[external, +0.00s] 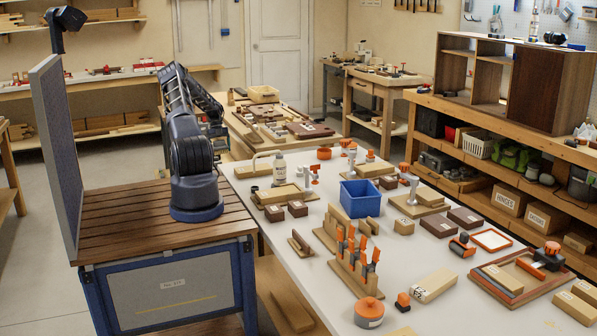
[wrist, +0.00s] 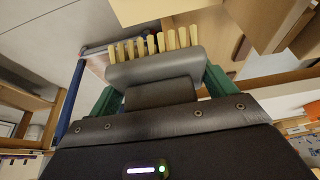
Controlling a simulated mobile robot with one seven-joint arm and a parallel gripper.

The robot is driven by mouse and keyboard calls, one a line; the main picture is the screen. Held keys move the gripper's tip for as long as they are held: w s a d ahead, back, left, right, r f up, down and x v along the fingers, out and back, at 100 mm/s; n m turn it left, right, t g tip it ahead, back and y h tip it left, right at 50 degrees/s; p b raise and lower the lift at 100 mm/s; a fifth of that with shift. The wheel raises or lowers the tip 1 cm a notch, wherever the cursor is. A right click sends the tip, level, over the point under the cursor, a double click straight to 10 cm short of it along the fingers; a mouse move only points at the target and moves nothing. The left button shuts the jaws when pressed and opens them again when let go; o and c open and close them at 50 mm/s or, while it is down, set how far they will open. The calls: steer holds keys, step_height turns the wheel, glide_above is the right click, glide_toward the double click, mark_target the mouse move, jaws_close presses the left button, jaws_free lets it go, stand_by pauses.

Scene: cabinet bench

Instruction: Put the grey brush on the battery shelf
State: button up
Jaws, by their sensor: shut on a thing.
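In the wrist view my gripper (wrist: 162,90) has green fingers shut on both sides of the grey brush (wrist: 155,66). The brush has a rounded grey body and a row of pale yellow bristles pointing away from the palm. In the external view my arm is folded on its wooden-topped base, and the gripper and brush are hidden or too small to make out. An open wooden cabinet (external: 467,40) with shelf compartments stands on the right bench. I cannot tell which shelf is the battery shelf; no battery label is readable.
A white table (external: 395,270) beside my base is crowded with wooden blocks, a blue bin (external: 360,198) and orange-handled tools. Another cluttered workbench (external: 262,146) stands beyond it. The right bench (external: 480,118) has boxes and bags below. Open floor lies left of my base.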

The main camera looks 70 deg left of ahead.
mark_target(218, 150)
step_height(218, 150, down, 14)
steer(key=shift+f, duration=0.1)
stand_by(0.5)
steer(key=shift+f, duration=0.15)
steer(key=o, duration=0.9)
steer(key=v, duration=1.2)
